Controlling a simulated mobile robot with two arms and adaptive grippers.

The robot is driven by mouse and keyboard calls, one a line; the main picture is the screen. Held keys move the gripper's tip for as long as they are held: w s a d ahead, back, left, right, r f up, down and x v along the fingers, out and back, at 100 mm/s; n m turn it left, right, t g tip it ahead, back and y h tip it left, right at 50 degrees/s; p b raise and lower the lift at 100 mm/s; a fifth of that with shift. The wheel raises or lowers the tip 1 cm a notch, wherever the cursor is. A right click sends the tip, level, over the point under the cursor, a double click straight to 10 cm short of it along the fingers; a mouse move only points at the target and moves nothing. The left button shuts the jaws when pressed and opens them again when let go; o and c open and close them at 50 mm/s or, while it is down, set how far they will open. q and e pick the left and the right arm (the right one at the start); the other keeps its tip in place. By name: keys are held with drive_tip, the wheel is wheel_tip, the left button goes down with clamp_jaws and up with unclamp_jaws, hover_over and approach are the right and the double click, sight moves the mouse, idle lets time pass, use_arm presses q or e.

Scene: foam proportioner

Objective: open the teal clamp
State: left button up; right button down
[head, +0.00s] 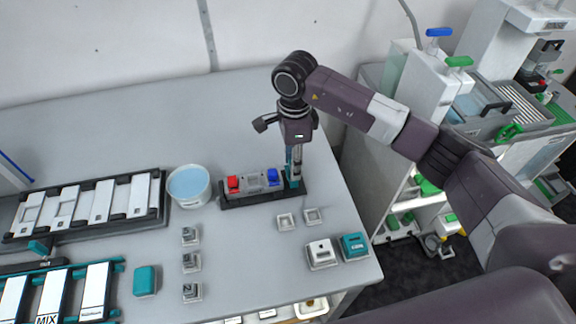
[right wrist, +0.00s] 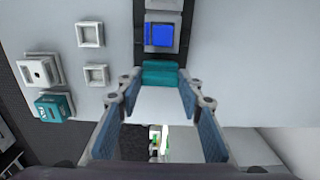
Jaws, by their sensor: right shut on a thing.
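The teal clamp (right wrist: 160,75) shows in the right wrist view between the tips of my right gripper (right wrist: 160,82). In the head view it stands at the right end of a black base (head: 240,202), and a teal part of it (head: 293,186) shows beside the fingers. My right gripper (head: 294,172) comes down on it from above and is shut on it. The fingers hide part of the clamp in the head view. My left gripper is in neither view.
White and teal switches (head: 321,253) (head: 354,246) lie near the front right table edge. The table behind the base is clear.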

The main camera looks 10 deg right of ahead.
drive_tip(key=c, duration=1.7)
unclamp_jaws()
drive_tip(key=shift+d, duration=0.2)
drive_tip(key=o, duration=0.4)
drive_tip(key=shift+d, duration=0.1)
drive_tip(key=shift+r, duration=0.35)
wheel_tip(320, 180, up, 11)
drive_tip(key=shift+r, duration=0.15)
